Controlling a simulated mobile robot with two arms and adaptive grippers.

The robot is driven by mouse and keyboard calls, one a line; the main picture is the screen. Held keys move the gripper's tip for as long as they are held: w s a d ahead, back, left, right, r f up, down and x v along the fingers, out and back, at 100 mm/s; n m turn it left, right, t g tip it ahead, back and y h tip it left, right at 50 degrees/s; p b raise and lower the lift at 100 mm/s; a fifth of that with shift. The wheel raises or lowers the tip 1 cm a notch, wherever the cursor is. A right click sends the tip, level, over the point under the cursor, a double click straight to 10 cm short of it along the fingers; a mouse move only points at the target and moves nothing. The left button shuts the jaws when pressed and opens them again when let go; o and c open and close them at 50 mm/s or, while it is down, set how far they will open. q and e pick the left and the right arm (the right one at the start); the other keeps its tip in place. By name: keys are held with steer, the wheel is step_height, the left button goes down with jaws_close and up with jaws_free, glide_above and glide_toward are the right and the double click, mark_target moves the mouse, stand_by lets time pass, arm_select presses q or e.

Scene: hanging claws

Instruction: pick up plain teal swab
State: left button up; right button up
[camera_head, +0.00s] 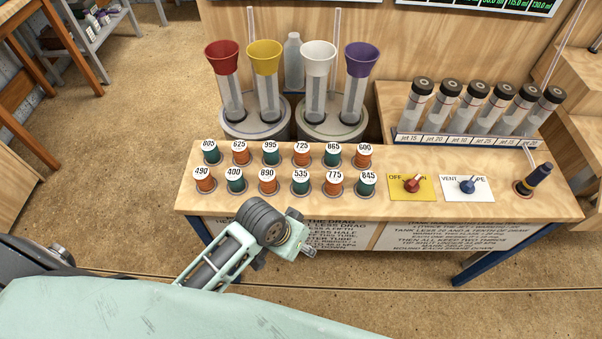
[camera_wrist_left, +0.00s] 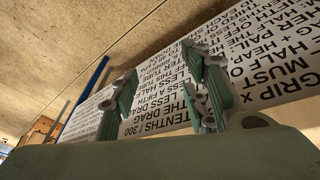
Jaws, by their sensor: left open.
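Two rows of short teal and orange pieces with white numbered tops stand in the left part of the bench top. The teal ones include 805 (camera_head: 211,155), 995 (camera_head: 271,156), 865 (camera_head: 333,157), 400 (camera_head: 235,184), 535 (camera_head: 300,186) and 845 (camera_head: 366,186). I cannot tell which, if any, is the plain teal swab. My left gripper (camera_head: 297,240) is open and empty at the bench's front edge, apart from the pieces. In the left wrist view its spread fingers (camera_wrist_left: 165,98) face the printed front panel. My right gripper is not in view.
Behind the rows stand clear tubes with red (camera_head: 222,55), yellow, white and purple (camera_head: 361,58) funnels. To the right are a rack of black-capped jars (camera_head: 467,103), red (camera_head: 412,184) and blue valves on cards, and a dark upright tool (camera_head: 536,178).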

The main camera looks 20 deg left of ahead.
arm_select(q)
step_height(320, 180, up, 8)
steer(key=d+m+p, duration=0.1)
steer(key=d, duration=0.1)
step_height(320, 180, up, 10)
steer(key=g+y, duration=0.3)
glide_above(304, 177)
steer(key=shift+s+d+f, duration=0.2)
steer(key=shift+s+d, duration=0.1)
steer(key=shift+s, duration=0.15)
steer(key=shift+w+a+r, duration=0.1)
steer(key=shift+a, duration=0.2)
steer(key=shift+a+f+p, duration=0.1)
steer(key=shift+f+p, duration=0.1)
steer(key=shift+p, duration=0.1)
steer(key=f, duration=0.2)
steer(key=f+p, duration=0.1)
steer(key=f, duration=0.3)
steer(key=shift+w+f, duration=0.2)
steer(key=shift+w, duration=0.05)
steer(key=shift+f, duration=0.35)
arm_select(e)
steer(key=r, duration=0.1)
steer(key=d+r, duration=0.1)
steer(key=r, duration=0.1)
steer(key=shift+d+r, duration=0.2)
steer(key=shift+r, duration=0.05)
